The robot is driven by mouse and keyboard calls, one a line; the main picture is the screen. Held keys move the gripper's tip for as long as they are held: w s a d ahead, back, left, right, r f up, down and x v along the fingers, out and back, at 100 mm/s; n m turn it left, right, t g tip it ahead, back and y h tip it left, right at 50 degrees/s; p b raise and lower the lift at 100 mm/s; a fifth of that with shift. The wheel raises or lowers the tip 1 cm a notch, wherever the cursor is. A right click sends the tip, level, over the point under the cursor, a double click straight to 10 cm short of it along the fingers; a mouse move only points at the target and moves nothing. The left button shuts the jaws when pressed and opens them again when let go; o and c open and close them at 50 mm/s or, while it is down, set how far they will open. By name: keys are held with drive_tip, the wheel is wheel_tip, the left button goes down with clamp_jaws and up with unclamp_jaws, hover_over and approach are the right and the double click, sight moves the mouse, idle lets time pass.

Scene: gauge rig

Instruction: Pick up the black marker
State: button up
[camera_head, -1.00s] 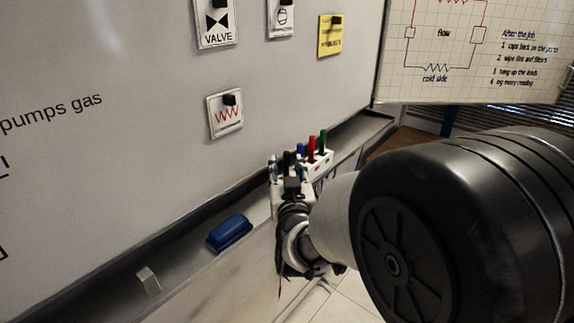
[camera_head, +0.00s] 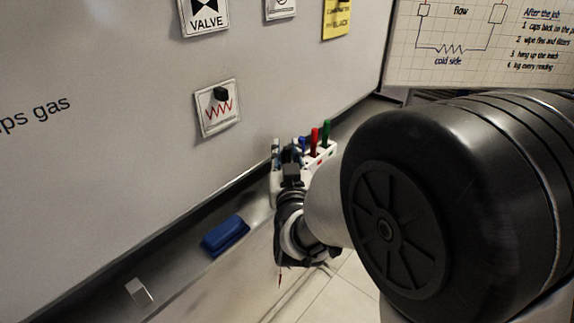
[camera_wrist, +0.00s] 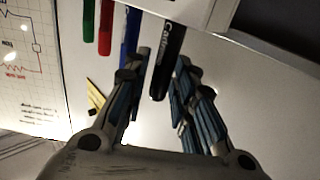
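The black marker (camera_wrist: 170,55) shows in the wrist view, standing in a white holder with its end pointing toward my gripper. My gripper (camera_wrist: 162,62) is open, with its fingers on either side of the marker. A gap shows on the left side; the right finger is close, and I cannot tell whether it touches. In the head view my gripper (camera_head: 290,155) is at the holder (camera_head: 323,157) and largely hides the black marker.
The holder also has a blue marker (camera_wrist: 131,38), a red marker (camera_wrist: 106,25) and a green marker (camera_wrist: 88,20) to the left. A blue eraser (camera_head: 226,236) and a small pale block (camera_head: 139,291) lie on the tray along the whiteboard (camera_head: 120,150).

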clamp_jaws()
drive_tip(key=shift+r, duration=0.1)
